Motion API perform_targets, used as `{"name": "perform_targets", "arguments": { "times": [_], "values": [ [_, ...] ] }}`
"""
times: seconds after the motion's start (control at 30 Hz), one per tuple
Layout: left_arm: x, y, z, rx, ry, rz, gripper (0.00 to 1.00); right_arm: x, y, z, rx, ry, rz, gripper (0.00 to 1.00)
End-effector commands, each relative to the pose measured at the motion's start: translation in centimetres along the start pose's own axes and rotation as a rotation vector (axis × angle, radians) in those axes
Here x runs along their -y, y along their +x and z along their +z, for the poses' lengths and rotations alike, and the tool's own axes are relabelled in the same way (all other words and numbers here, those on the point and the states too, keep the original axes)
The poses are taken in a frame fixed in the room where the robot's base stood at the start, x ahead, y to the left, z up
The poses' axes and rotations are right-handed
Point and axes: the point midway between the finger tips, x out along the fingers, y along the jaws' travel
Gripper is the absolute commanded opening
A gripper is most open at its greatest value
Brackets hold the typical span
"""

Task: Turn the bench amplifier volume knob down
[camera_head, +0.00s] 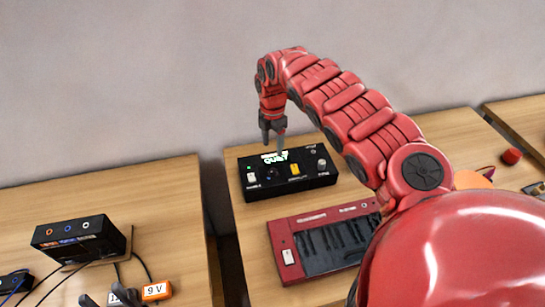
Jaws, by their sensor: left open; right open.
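The bench amplifier looks to be the black box (326,180) with a lit green display (275,157) on the middle table. Its top has a white control (251,178), a dark knob (272,176), a yellow control (295,169) and a grey knob (322,163). The labels are too small to tell which is the volume knob. My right gripper (273,143) is open and points down above the box's back half, near the display; its exact height is unclear. My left gripper (106,299) is open at the bottom left edge, partly cut off, far from the box.
A red keyboard (285,233) lies in front of the box, partly behind my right arm. On the left table are a black box with jacks (78,248), cables and an orange "9 V" block (156,291) near my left gripper. A gap separates the tables. A red cylinder (511,156) stands right.

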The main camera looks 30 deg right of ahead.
Motion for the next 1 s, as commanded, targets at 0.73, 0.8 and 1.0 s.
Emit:
{"name": "perform_targets", "arguments": {
  "times": [0.73,0.8,1.0],
  "values": [
    [-0.1,-1.5,0.3,0.0,0.0,0.0,0.5,0.0,-5.6,0.0,0.0,0.002,0.001,0.64],
    [-0.1,-1.5,0.3,0.0,0.0,0.0,0.5,0.0,-5.6,0.0,0.0,0.001,0.001,0.64],
    [-0.1,-1.5,0.3,0.0,0.0,0.0,0.5,0.0,-5.6,0.0,0.0,0.001,0.001,0.64]
  ]
}}
